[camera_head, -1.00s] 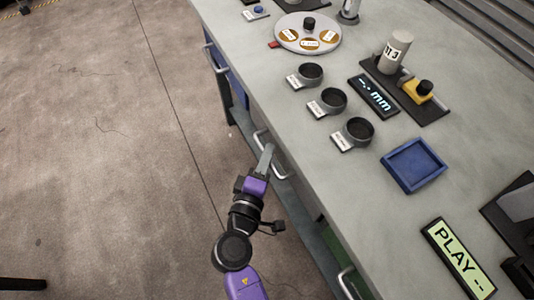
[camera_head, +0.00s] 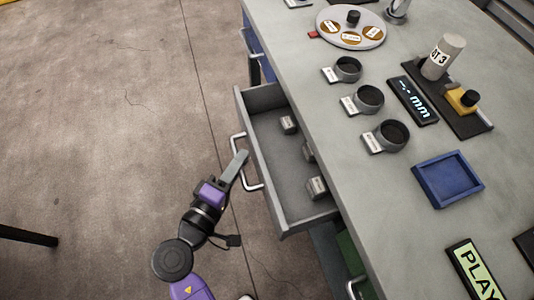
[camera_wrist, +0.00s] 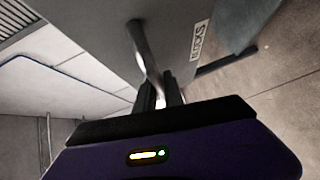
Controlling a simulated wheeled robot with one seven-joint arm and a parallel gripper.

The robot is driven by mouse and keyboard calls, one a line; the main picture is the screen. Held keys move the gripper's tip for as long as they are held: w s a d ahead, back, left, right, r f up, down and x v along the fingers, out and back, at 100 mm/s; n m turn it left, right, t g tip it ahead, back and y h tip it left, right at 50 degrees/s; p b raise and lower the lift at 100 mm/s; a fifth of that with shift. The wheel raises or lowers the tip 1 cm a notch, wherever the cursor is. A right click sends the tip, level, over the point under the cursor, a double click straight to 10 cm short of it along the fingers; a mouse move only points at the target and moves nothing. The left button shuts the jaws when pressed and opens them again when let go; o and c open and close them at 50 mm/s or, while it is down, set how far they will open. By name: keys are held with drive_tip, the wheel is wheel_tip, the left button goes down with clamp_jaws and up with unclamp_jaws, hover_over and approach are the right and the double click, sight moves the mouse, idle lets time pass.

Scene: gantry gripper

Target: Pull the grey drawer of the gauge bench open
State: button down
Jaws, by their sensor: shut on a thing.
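The grey drawer (camera_head: 262,98) of the gauge bench (camera_head: 330,150) stands well out from the bench front. Several small labelled blocks lie inside it. Its pale bar handle (camera_head: 236,148) is on the drawer's front face, and it also shows in the wrist view (camera_wrist: 139,42). My gripper (camera_head: 241,158) is at the handle, left of the drawer. In the wrist view my gripper's fingers (camera_wrist: 160,95) are shut on the handle bar. The fingers hide part of the handle.
A blue drawer (camera_head: 254,66) is farther along the bench front, and a green one (camera_head: 350,262) is nearer. On the bench top are several dark cups, a blue tray (camera_head: 447,179) and a display (camera_head: 413,100). Open floor lies to the left.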

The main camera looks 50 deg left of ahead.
drive_tip(key=s+a+b, duration=0.1)
drive_tip(key=s+a, duration=0.2)
drive_tip(key=s, duration=0.5)
drive_tip(key=shift+s+a, duration=0.3)
drive_tip(key=shift+s, duration=0.1)
drive_tip(key=shift+f, duration=0.1)
drive_tip(key=c, duration=1.5)
unclamp_jaws()
drive_tip(key=shift+o, duration=0.2)
drive_tip(key=shift+s, duration=0.1)
drive_tip(key=v, duration=0.7)
drive_tip(key=shift+s+d+p, duration=0.2)
drive_tip(key=shift+s+p, duration=0.1)
drive_tip(key=shift+p, duration=0.1)
